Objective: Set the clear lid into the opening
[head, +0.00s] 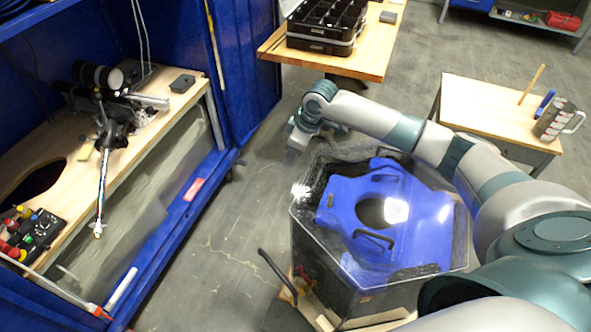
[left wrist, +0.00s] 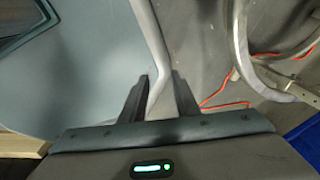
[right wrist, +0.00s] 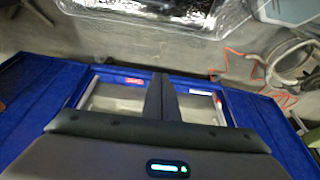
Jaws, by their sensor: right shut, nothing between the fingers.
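A blue cover (head: 345,204) with a round opening (head: 371,211) and black handles sits at the hexagonal clear-walled tank (head: 303,240). Glare lies across the opening and cover, and I cannot tell whether a clear sheet is over them. I cannot pick out a separate clear lid. My right gripper (head: 298,140) is beyond the tank's far left side, apart from it; in the right wrist view (right wrist: 160,75) its fingers are shut and empty. My left gripper (left wrist: 162,76) shows only in its wrist view, fingers apart, with a pale edge visible between them that seems to lie behind.
A blue cabinet (head: 185,235) with a wooden bench (head: 185,105) stands left; the bench has a dark round hole (head: 35,178). A table with black trays (head: 325,25) stands at the back, another with a jug (head: 556,120) at right. Bare floor (head: 230,250) separates cabinet and tank.

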